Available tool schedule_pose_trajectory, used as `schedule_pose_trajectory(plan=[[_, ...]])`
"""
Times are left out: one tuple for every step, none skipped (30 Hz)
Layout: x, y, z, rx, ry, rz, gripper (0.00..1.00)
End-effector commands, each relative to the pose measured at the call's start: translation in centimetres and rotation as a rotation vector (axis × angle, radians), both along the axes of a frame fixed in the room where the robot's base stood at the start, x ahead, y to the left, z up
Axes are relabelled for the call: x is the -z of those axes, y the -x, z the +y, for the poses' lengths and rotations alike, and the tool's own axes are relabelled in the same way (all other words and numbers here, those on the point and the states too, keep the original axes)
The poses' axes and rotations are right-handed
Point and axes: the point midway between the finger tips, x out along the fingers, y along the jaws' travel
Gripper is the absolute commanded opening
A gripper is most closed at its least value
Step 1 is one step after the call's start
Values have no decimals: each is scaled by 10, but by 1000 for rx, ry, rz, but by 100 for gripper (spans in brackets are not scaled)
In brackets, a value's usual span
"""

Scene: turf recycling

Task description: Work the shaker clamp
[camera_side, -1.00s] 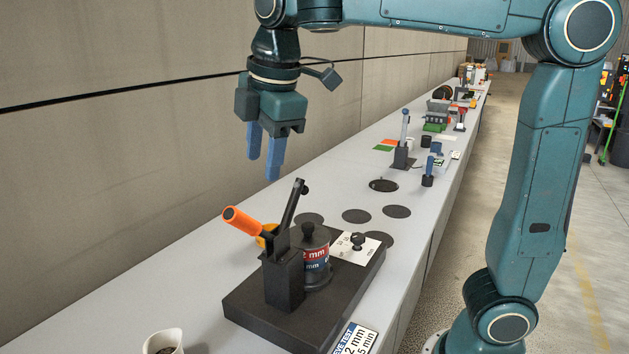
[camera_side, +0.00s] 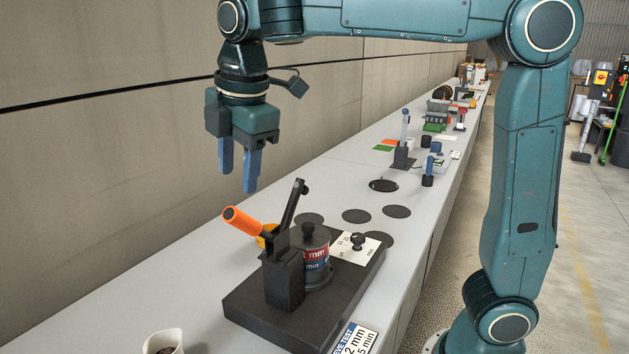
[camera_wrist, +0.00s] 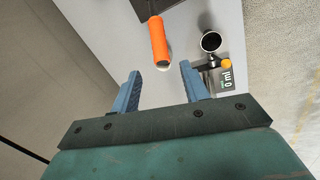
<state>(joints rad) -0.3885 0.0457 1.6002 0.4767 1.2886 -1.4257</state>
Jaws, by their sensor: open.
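The shaker clamp stands on a black base (camera_side: 252,304) on the bench, with a dark upright post (camera_side: 284,284) and a raised dark arm (camera_side: 293,206). Its orange handle (camera_side: 243,222) slants up to the left in the side view; in the wrist view the handle (camera_wrist: 158,40) lies ahead of the jaws. A stack of labelled sieves (camera_side: 316,262) with a black knob on top sits beside the post. My gripper (camera_side: 238,180) is open and empty, pointing down, above and apart from the handle. Its blue fingers (camera_wrist: 160,88) show spread in the wrist view.
A white cup with dark contents (camera_side: 164,340) stands at the near edge. A label plate reading 2 mm (camera_side: 355,340) is in front of the base. Black discs (camera_side: 356,216) lie behind.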

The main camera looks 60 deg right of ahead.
Motion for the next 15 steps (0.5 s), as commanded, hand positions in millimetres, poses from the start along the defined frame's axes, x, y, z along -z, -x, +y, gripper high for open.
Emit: schedule_pose_trajectory(plan=[[4,-1,-1,1,0,1,45],[6,-1,-1,1,-2,2,45],[10,-1,-1,2,-3,2,45],[15,-3,-1,1,-1,3,45],[20,-4,-2,1,0,3,45],[26,-5,-2,1,0,3,45],[30,-6,-2,0,0,4,45],[35,-6,-2,1,-1,5,45],[41,-8,-2,0,-2,4,45],[45,-9,-3,2,-2,5,45],[50,-10,-3,2,-1,4,45],[56,-11,-3,1,-1,4,45],[60,-12,-3,1,-1,4,45],[65,-13,-3,2,-3,5,45],[71,-14,-3,1,-2,4,45]])
